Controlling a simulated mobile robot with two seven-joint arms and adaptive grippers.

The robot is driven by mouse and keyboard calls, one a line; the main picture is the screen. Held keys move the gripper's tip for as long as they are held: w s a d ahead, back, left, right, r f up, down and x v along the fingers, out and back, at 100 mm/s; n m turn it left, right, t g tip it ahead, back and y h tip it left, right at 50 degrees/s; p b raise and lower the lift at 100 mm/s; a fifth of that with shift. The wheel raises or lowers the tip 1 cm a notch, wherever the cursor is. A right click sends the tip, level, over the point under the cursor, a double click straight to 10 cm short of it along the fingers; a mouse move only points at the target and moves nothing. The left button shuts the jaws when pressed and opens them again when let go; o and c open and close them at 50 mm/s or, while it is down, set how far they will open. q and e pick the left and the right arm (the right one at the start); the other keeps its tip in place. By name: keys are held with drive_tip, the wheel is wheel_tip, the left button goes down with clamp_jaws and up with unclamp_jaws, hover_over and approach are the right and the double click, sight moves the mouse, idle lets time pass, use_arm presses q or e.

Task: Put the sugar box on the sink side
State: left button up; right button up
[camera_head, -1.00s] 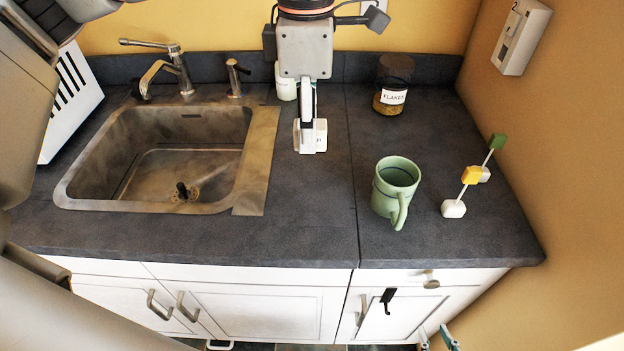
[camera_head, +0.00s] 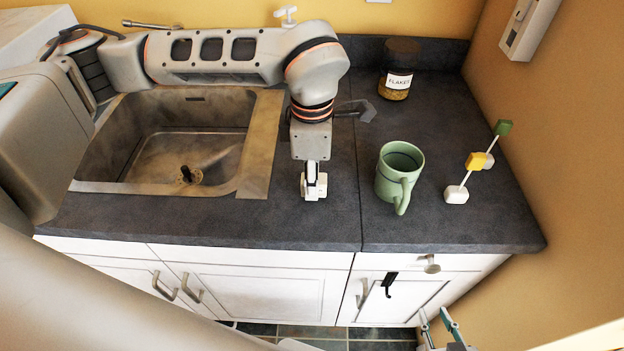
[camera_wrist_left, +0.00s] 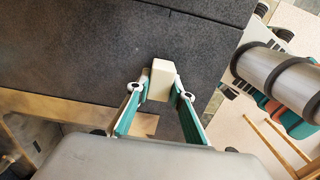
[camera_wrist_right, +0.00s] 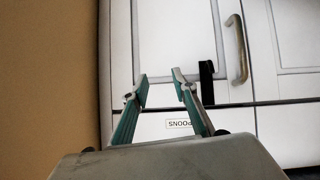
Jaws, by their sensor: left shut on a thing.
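My left gripper (camera_head: 313,185) is shut on a small white box (camera_head: 315,188), which I take to be the sugar box. In the left wrist view the box (camera_wrist_left: 161,80) sits between the two fingertips, over the dark counter. Whether it touches the counter is not clear. The sink (camera_head: 187,140) is to the left of this gripper, with a flat metal strip (camera_head: 262,148) along its right side. My right gripper (camera_head: 442,325) is low in front of the cabinets; its fingers are apart and empty in the right wrist view (camera_wrist_right: 160,85).
A green mug (camera_head: 393,178) stands right of the left gripper. A jar labelled FLAKES (camera_head: 397,75) is at the back. Counter in front of the sink is clear.

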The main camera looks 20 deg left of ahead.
use_arm(q)
drive_tip(key=shift+f, duration=0.25)
drive_tip(key=o, duration=0.8)
drive_tip(key=shift+f, duration=0.1)
wheel_tip(320, 180, up, 12)
drive_tip(key=shift+r+b, duration=0.15)
drive_tip(key=shift+b, duration=0.2)
